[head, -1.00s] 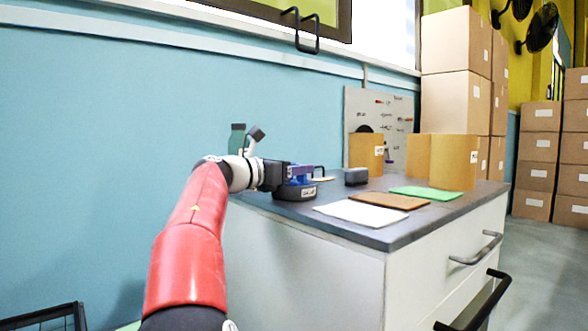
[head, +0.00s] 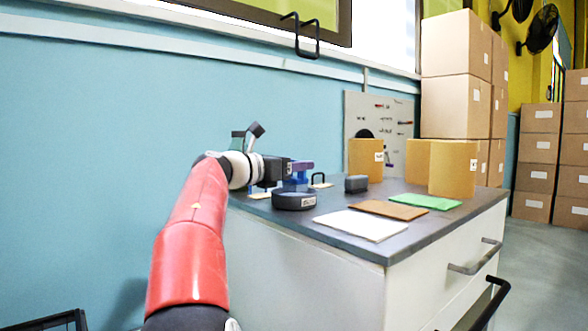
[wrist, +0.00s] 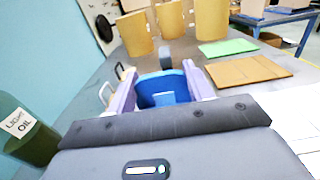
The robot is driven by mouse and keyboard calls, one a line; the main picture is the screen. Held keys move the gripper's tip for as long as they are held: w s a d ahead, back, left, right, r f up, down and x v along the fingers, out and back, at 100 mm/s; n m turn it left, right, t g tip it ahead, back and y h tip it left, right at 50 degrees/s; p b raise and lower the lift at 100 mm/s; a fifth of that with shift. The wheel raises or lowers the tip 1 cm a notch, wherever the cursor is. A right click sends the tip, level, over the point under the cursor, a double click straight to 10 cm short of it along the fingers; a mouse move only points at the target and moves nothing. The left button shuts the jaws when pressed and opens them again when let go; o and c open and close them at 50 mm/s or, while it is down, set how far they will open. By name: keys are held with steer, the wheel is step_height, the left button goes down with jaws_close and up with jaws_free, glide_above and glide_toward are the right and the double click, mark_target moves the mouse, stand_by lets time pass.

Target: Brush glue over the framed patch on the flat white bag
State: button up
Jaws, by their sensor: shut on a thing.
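The flat white bag (head: 362,224) lies on the grey counter top near its front edge; part of it shows at the right of the wrist view (wrist: 292,112).
A brown bag (head: 381,209) and a green one (head: 426,201) lie beyond the white bag. A dark oil bottle (wrist: 30,132) stands at the wrist view's left. A blue wall is at the left.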

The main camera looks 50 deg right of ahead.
steer(key=shift+r, duration=2)
steer(key=shift+s, duration=0.1)
